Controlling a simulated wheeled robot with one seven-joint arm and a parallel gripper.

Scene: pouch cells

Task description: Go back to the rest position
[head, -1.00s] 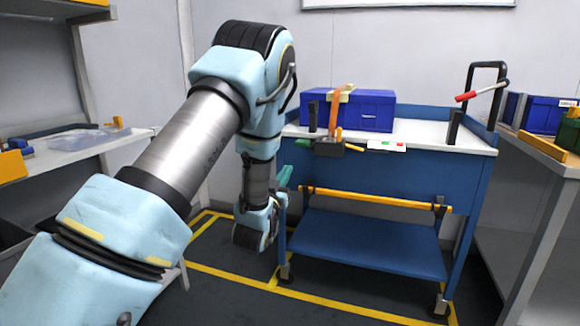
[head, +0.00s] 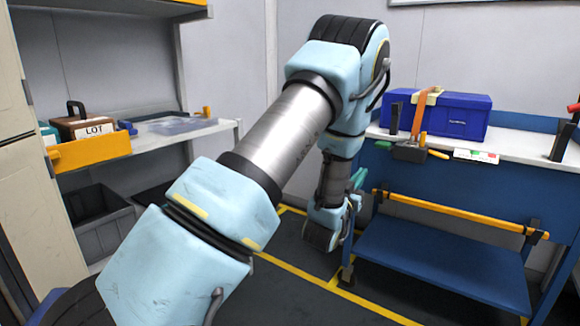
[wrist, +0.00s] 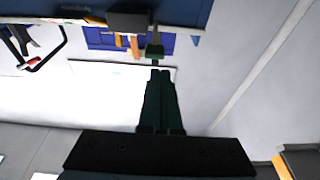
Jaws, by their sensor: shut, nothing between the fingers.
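My arm reaches across the middle of the head view and bends down at its far end. My gripper (head: 358,180) shows there as teal fingers beside the blue cart (head: 445,262), partly hidden by my own wrist. In the wrist view my gripper (wrist: 160,72) shows as two dark green fingers lying together, with nothing between them. Whether the fingers touch the cart, I cannot tell.
A blue box (head: 465,117) with an orange strap (head: 424,110) stands on the cart's top. A yellow bar (head: 465,215) runs along its side. A shelf at left holds a yellow bin (head: 90,152) and a brown LOT case (head: 92,126). Yellow-lined floor (head: 300,268) lies between.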

